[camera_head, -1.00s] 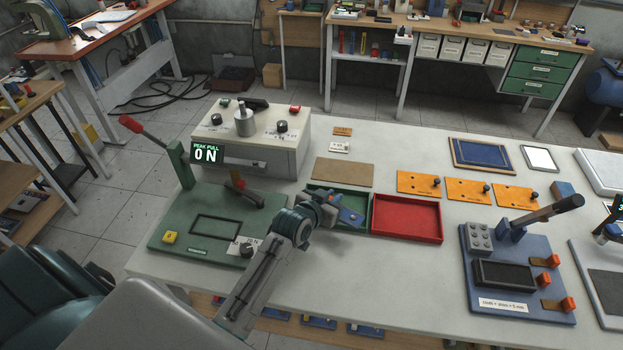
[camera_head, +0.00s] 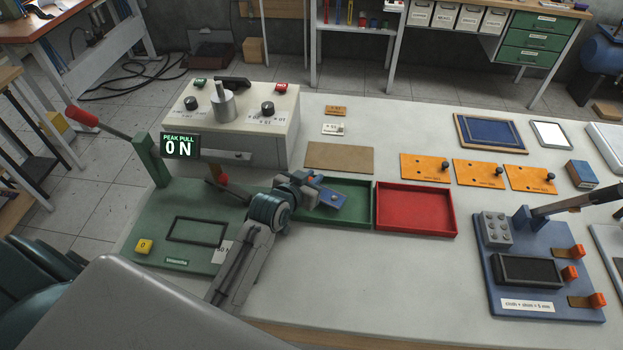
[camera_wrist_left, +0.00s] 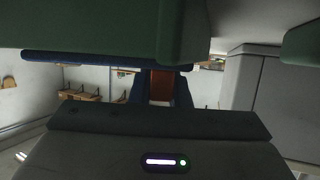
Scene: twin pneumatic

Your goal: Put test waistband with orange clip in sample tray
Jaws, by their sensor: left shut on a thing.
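My left gripper (camera_head: 312,189) is shut on a small blue piece (camera_head: 326,201), which looks like the test waistband. Both appear over the green tray (camera_head: 360,186) in the head view; I cannot tell whether the piece touches the tray. An orange-brown part (camera_wrist_left: 161,86) shows between dark blue sides in the left wrist view, possibly the clip. A red open tray (camera_head: 415,206) lies to the right and looks empty. I cannot tell from the frames which tray is the sample tray. My right gripper is not in view.
The green fixture (camera_head: 150,232) with a red-knobbed lever (camera_head: 82,117) stands left of my gripper. A blue press base (camera_head: 535,250) stands at right. The table front (camera_head: 380,275) is clear.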

